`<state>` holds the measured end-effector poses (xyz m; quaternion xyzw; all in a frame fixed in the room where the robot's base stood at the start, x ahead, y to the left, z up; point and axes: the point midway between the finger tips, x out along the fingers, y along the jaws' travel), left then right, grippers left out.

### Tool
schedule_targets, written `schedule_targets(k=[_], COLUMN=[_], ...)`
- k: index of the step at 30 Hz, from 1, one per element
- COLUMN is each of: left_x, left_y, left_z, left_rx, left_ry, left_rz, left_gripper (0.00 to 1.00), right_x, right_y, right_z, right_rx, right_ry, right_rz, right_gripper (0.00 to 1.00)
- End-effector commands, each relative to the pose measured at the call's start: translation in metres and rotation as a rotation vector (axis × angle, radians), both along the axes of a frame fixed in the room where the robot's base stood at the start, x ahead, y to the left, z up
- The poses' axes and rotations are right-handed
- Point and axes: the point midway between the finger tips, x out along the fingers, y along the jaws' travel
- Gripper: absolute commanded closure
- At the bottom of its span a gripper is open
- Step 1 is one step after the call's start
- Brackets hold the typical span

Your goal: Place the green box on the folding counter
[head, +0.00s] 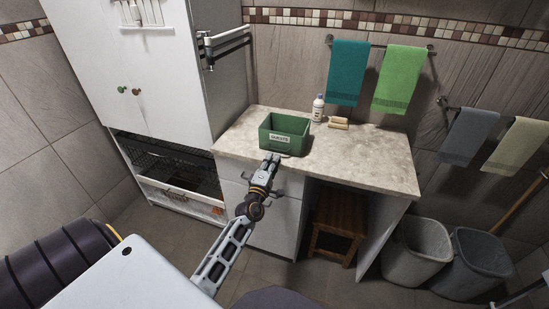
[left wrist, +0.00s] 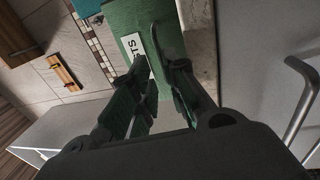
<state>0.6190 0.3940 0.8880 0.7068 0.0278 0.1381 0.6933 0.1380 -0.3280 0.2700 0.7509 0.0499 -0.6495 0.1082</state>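The green box (head: 284,133) is open-topped and upright, with a white label on its front. It sits on the pale stone-topped counter (head: 370,165), near the front edge on the left. My left gripper (head: 271,158) is low in front of the box, with its fingertips close to the box's front. In the left wrist view the fingers (left wrist: 160,72) stand apart, with the green box (left wrist: 122,18) and part of its label beyond the tips. I cannot tell whether they touch it.
A white bottle (head: 318,108) and a wooden brush or soap dish (head: 339,123) stand behind the box. The counter's right side is clear. A tall white cabinet (head: 150,80) stands at the left. A wooden stool (head: 338,222) is under the counter; bins (head: 418,250) stand at the right.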

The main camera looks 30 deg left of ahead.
Motion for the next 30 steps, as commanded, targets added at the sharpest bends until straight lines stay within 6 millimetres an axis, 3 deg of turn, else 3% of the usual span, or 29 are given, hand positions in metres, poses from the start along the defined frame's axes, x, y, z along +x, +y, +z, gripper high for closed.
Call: schedule_targets(k=[14, 22, 30], left_x=[-0.041, -0.060, -0.066], left_y=[-0.010, -0.015, -0.016], left_z=[-0.007, -0.010, -0.010], left_rx=[0.000, 0.000, -0.001], left_ry=[0.002, 0.001, 0.000], left_rz=[-0.001, 0.000, 0.000], left_gripper=[0.84, 0.84, 0.84], right_x=[-0.016, -0.004, 0.006], right_y=[0.016, 0.016, 0.014], right_z=[-0.003, -0.001, 0.000], right_rx=[0.018, 0.018, 0.016], right_ry=[0.016, 0.000, -0.008], right_rz=[-0.004, -0.004, -0.003], right_gripper=[0.60, 0.60, 0.60])
